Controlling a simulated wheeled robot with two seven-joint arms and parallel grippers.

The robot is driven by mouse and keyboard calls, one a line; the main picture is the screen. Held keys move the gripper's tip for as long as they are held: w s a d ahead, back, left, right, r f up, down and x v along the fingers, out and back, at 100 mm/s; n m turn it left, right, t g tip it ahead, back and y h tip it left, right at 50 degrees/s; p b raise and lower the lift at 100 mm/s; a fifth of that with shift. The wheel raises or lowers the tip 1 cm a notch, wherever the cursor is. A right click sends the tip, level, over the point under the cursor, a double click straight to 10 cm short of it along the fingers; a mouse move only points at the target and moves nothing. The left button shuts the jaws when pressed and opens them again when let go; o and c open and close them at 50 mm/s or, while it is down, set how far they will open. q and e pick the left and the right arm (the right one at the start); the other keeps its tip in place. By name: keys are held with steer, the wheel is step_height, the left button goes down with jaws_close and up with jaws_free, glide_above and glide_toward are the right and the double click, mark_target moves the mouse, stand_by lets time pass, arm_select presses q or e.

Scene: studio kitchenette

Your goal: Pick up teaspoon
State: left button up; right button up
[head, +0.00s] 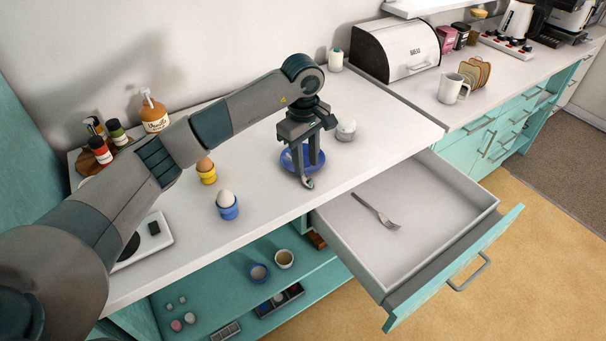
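I cannot make out a teaspoon in the head view. A small blue saucer (288,160) lies on the white counter near its front edge. My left gripper (309,176) points down in front of and over the saucer and hides part of it. Its two fingers look apart, with blue showing between them, and I see nothing held. A metal utensil that looks like a fork (377,210) lies in the open drawer (430,190), right of the gripper. My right gripper is not in view.
A white round item (346,131) stands close right of the gripper. Egg cups, one blue (228,210) and one yellow (207,176), stand to the left. A bread bin (400,50) and a mug (452,89) stand at the back right. The drawer sticks out over the floor.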

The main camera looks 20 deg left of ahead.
mark_target(306, 182)
arm_select(q)
steer(key=shift+f+p, duration=0.6)
steer(key=shift+p, duration=0.15)
step_height(306, 182, down, 3)
steer(key=shift+r+p, duration=0.1)
steer(key=shift+p, duration=0.8)
steer(key=shift+f, duration=0.6)
jaws_close()
